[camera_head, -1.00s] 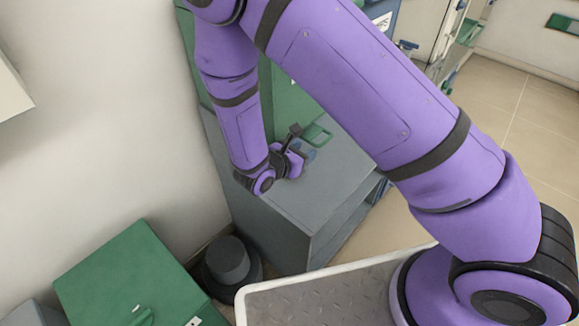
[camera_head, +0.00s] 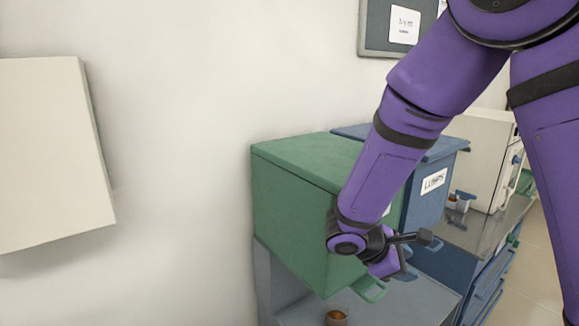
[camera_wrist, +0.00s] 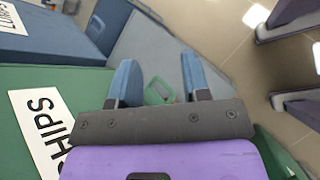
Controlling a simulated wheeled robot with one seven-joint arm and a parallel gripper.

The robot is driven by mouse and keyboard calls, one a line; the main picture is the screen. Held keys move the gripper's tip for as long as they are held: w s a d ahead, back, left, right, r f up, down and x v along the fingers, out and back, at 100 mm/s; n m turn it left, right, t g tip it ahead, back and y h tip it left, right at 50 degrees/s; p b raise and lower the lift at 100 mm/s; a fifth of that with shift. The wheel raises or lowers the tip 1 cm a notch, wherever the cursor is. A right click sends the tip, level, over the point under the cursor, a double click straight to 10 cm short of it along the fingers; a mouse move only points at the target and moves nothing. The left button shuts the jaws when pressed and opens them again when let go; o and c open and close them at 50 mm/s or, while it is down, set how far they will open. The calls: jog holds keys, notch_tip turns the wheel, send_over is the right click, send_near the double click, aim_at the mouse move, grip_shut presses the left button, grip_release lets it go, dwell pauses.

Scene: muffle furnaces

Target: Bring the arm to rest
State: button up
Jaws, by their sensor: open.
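My purple arm comes down from the top right in the head view. My gripper hangs at its end in front of a green box (camera_head: 295,195), and its fingers are hard to make out there. In the wrist view my gripper (camera_wrist: 160,65) is open, its two blue fingers apart with nothing held. A green handle (camera_wrist: 158,90) shows beyond and between the fingers; I cannot tell the distance.
A blue box (camera_head: 430,178) labelled "LUMPS" stands beside the green one. A small cup (camera_head: 337,317) with brown contents sits on the grey surface (camera_head: 405,300) below. A pale furnace (camera_head: 483,150) stands farther right. A white panel (camera_head: 50,155) is at the left.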

jog(key=s+d+r+m+t+y, duration=0.1)
jog(key=s+d+r+m+y, duration=0.2)
jog(key=s+r, duration=0.7)
jog(key=s+d+r+m+t+y, duration=0.2)
jog(key=s+d+r+m+y, duration=0.1)
jog(key=s+r+m+y, duration=0.4)
jog(key=s+r+m, duration=0.3)
jog(key=r+m, duration=0.1)
jog(key=shift+m+t+y, duration=0.3)
jog(key=shift+m, duration=0.1)
dwell(1.0)
